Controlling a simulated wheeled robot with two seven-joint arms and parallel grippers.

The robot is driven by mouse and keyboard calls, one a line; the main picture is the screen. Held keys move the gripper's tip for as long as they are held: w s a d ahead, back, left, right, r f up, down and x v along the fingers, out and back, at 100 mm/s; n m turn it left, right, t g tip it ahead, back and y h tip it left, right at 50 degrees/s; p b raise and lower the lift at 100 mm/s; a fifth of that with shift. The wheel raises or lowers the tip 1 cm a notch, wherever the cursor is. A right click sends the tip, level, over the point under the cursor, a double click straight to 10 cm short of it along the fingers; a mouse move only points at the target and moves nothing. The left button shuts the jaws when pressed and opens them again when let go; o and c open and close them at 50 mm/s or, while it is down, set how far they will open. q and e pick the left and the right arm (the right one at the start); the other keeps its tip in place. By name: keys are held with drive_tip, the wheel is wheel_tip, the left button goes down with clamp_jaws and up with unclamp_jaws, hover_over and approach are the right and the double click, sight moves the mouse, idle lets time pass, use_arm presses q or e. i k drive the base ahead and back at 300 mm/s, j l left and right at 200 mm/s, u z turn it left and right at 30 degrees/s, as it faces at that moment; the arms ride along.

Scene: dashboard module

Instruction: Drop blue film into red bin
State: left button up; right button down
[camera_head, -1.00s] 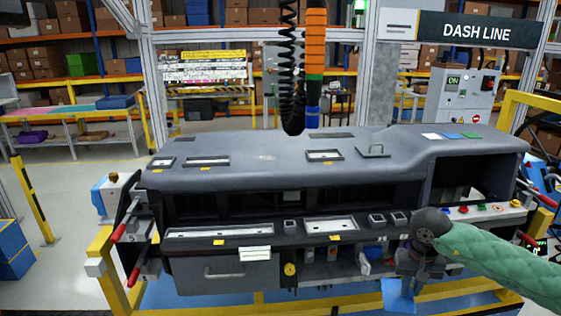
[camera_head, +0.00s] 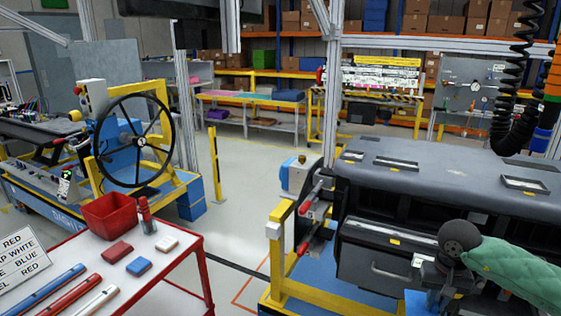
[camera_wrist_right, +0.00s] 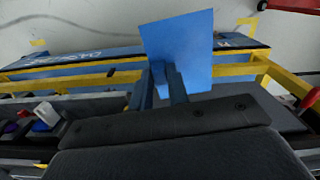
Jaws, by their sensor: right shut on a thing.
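The blue film (camera_wrist_right: 190,42) is a flat blue square held between the fingers of my right gripper (camera_wrist_right: 164,78) in the right wrist view. In the head view the film (camera_head: 414,304) shows at the bottom edge, under my right gripper (camera_head: 438,297), in front of the dashboard. The red bin (camera_head: 109,215) is an open-topped box on the white-topped, red-framed table at the left. My right gripper is well to the right of the bin, with floor between them. My left gripper is not in view.
The dashboard module (camera_head: 440,185) on its yellow frame (camera_head: 277,245) stands at the right. Red and blue blocks (camera_head: 139,266), coloured bars and a sign lie on the red-framed table. A steering wheel rig (camera_head: 135,140) stands behind. Open floor lies between table and dashboard.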

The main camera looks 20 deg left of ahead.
sight(118, 229)
drive_tip(key=u, duration=1.7)
